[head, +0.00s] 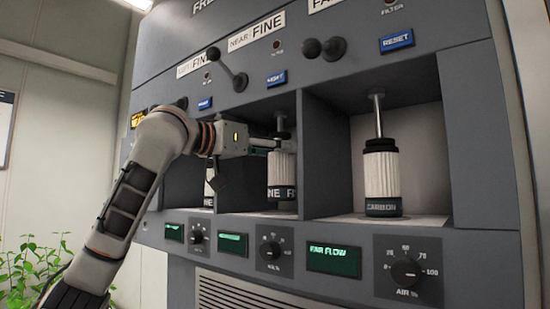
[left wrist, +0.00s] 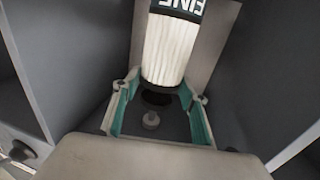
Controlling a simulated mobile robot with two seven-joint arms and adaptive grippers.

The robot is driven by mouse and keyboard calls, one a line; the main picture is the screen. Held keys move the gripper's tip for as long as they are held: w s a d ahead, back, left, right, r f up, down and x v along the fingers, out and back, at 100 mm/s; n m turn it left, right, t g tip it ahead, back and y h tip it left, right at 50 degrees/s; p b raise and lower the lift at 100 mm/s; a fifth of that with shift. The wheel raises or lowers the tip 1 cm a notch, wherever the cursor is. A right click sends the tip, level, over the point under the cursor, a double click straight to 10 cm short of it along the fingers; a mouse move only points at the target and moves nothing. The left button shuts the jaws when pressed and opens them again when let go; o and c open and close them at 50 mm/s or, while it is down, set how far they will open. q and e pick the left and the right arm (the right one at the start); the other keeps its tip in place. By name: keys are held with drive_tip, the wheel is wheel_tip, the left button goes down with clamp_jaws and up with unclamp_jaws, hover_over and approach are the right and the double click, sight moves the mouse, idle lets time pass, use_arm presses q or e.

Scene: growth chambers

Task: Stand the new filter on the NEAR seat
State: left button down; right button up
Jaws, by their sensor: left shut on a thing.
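In the left wrist view the filter (left wrist: 166,50) appears upside down between the teal-padded fingers (left wrist: 158,84). The near seat is hidden under the filter, and I cannot tell whether the filter touches it. A clamp rod (head: 280,122) hangs above. My right gripper is not in view.
The right bay holds a filter banded "CARBON" (head: 382,175) under a lowered rod (head: 377,115). The left bay holds another white filter (head: 209,187), partly hidden by my arm. Grey dividers (head: 315,150) wall the bays. Black-knobbed levers (head: 240,82) protrude above; dials (head: 270,250) sit below.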

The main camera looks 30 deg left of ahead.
sight(282, 174)
use_arm(q)
wheel_tip(282, 174, down, 2)
drive_tip(key=shift+a, duration=0.15)
drive_tip(key=shift+f, duration=0.1)
drive_tip(key=shift+f, duration=0.15)
drive_tip(key=c, duration=1.2)
unclamp_jaws()
